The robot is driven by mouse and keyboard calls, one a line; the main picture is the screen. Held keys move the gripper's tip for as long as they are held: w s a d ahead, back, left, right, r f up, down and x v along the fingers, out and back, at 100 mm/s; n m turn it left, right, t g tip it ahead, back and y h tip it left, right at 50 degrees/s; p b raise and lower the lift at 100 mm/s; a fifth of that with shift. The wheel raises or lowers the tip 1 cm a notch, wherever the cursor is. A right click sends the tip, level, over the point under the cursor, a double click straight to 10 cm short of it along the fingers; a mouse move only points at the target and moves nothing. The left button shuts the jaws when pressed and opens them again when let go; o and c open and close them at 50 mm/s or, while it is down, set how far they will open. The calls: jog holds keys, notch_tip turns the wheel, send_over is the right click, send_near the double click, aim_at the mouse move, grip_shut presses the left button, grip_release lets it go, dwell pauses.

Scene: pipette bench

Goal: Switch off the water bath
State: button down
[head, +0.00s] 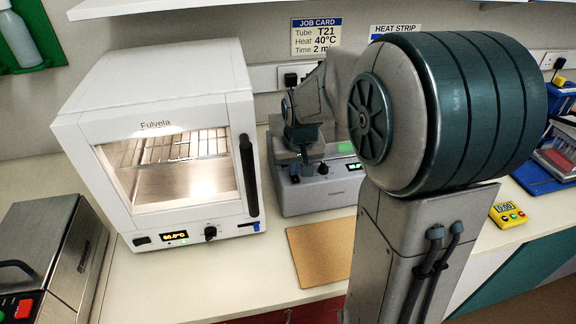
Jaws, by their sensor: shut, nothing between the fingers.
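A steel box (62,238) with a black lid handle stands at the lower left, cut off by the picture edge. It looks like the water bath. A red switch (23,308) shows on its front; I cannot tell its position. My gripper (303,166) is small and partly merged with the grey instrument (318,196) behind it. It is shut and empty, over or in front of that instrument, well to the right of the steel box. The instrument has a knob and a small display, and my arm hides its right part.
A white oven (150,85) marked Fulvela, its display reading 60.0°C, stands between the steel box and my gripper. A brown board (318,254) lies in front of the instrument. A yellow timer (508,215) lies right. A job card (316,37) hangs behind.

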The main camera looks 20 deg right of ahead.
jog(key=shift+a+f, duration=0.15)
jog(key=shift+f, duration=0.05)
jog(key=shift+s, duration=0.1)
jog(key=shift+s+f, duration=0.15)
jog(key=shift+s, duration=0.2)
jog(key=shift+s+b, duration=0.35)
jog(key=shift+s, duration=0.15)
